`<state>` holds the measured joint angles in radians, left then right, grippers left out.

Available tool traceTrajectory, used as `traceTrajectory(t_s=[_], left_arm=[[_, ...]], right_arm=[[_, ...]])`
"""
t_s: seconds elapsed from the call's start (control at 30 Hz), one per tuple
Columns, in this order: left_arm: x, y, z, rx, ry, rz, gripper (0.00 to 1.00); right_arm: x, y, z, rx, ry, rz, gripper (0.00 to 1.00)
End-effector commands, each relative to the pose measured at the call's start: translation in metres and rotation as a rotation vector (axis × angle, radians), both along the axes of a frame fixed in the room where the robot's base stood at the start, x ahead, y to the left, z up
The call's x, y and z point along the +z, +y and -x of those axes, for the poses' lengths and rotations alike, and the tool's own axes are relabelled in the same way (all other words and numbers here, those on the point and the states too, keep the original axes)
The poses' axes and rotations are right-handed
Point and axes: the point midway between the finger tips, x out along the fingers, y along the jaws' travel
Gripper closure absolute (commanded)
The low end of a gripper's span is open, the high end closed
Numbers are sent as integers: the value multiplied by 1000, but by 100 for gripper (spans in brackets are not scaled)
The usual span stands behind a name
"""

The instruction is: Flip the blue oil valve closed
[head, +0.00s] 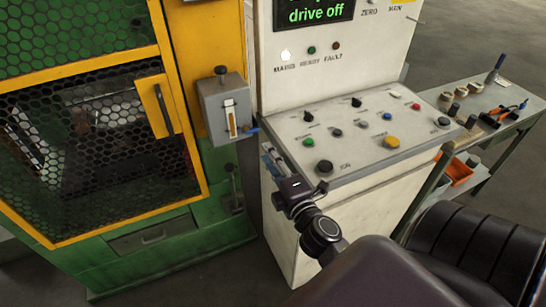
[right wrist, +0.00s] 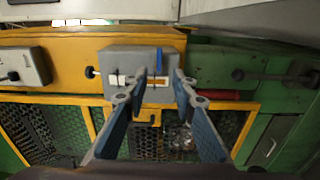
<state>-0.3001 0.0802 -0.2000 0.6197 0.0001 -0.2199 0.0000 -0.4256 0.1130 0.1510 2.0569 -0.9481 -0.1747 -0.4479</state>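The blue oil valve lever (head: 251,131) sticks out to the right from the lower side of a grey oil box (head: 212,120) with an amber sight glass. The box is on the yellow and green machine. In the right wrist view the blue lever (right wrist: 159,61) shows against the grey box (right wrist: 122,62), beyond the fingertips. My right gripper (head: 268,155) is just below and right of the lever. In the right wrist view its two blue-padded fingers (right wrist: 162,76) are apart with nothing between them; I see no clear contact with the lever. My left gripper is not in view.
A control console (head: 365,128) with buttons and knobs stands close to the right of my right gripper. A mesh door (head: 95,125) with a yellow frame is at the left. A side table (head: 490,108) with tools is at the right.

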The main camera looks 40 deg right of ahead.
Motion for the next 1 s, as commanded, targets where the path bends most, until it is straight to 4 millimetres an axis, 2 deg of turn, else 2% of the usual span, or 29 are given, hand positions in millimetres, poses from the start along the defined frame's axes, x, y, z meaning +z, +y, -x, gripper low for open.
traceTrajectory(t_s=[0.1, 0.23, 0.83, 0.93, 1.0], left_arm=[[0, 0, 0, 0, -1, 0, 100], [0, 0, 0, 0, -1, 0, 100], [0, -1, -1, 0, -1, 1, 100], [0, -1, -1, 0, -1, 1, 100], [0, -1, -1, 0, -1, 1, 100]], right_arm=[[-1, 4, 16, -1, 0, -3, 75], [0, 5, 23, -1, 0, -1, 75], [-1, 6, 24, 0, 1, -2, 75], [-18, 8, 23, 2, 24, -37, 75], [-47, 11, 22, 4, 63, -95, 75]])
